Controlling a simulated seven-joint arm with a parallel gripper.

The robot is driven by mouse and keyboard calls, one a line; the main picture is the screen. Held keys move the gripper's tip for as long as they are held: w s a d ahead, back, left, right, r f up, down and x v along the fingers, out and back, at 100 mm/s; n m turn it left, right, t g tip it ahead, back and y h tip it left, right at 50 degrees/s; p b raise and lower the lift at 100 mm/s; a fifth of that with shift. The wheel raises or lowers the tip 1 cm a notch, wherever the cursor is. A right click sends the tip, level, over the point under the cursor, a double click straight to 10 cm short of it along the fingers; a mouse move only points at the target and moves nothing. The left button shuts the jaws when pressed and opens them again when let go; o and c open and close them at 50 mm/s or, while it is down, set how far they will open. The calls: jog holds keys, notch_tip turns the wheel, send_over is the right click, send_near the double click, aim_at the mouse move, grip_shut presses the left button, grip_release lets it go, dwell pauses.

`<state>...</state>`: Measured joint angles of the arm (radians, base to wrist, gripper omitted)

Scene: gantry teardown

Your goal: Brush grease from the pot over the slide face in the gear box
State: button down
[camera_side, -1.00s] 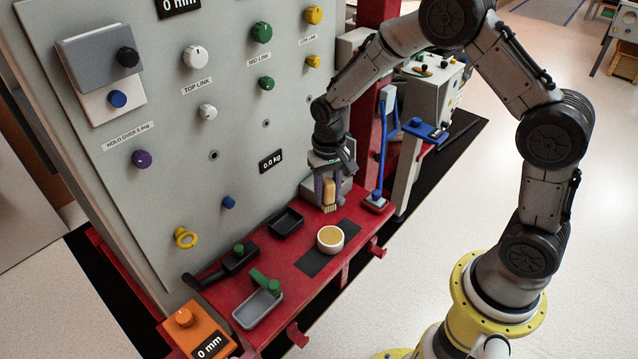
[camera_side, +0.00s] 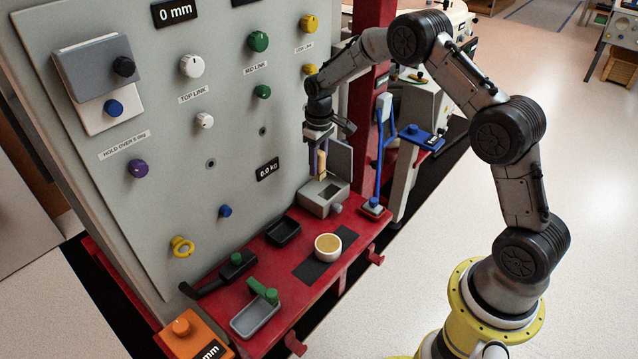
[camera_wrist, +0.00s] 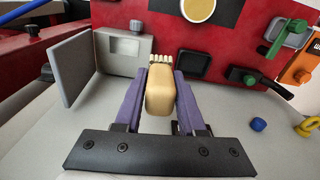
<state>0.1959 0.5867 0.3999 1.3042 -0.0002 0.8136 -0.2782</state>
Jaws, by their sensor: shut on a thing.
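My gripper (camera_side: 317,160), with purple fingers, is shut on the brush (camera_side: 322,164), which has a tan handle. In the wrist view the brush (camera_wrist: 160,92) sits between the fingers with its pale bristles at the far end. The gear box (camera_side: 318,207) is a grey box at the far right end of the red shelf, its lid standing open. The brush is above and just behind the box opening, apart from it. In the wrist view the box (camera_wrist: 118,66) shows a pale patch inside; I cannot tell the slide face clearly. The white grease pot (camera_side: 328,254) stands on the shelf, yellow grease inside.
The open lid (camera_side: 340,160) rises beside the gripper. The upright panel with knobs (camera_side: 225,130) stands close behind. A black tray (camera_side: 283,232), a grey tray (camera_side: 256,318) and a green-knobbed black tool (camera_side: 236,268) lie on the shelf. A blue-handled tool (camera_side: 380,150) stands right of the box.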

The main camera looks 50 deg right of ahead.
jog(key=d+f+m, duration=0.2)
jog(key=d+f, duration=0.3)
jog(key=d, duration=0.4)
jog(key=shift+w+d+f, duration=0.1)
jog(key=shift+f, duration=1.7)
jog(key=shift+w+f, duration=0.1)
jog(key=shift+f, duration=1.7)
jog(key=shift+w+f, duration=0.15)
jog(key=shift+f, duration=0.2)
jog(key=shift+w, duration=1.9)
jog(key=shift+s, duration=1.85)
jog(key=shift+s+f, duration=0.1)
jog(key=shift+s, duration=0.15)
jog(key=shift+w+a, duration=0.2)
jog(key=shift+a, duration=0.65)
jog(key=shift+w, duration=1.85)
jog(key=shift+s, duration=2)
notch_tip(320, 180, up, 8)
jog(key=shift+d, duration=0.2)
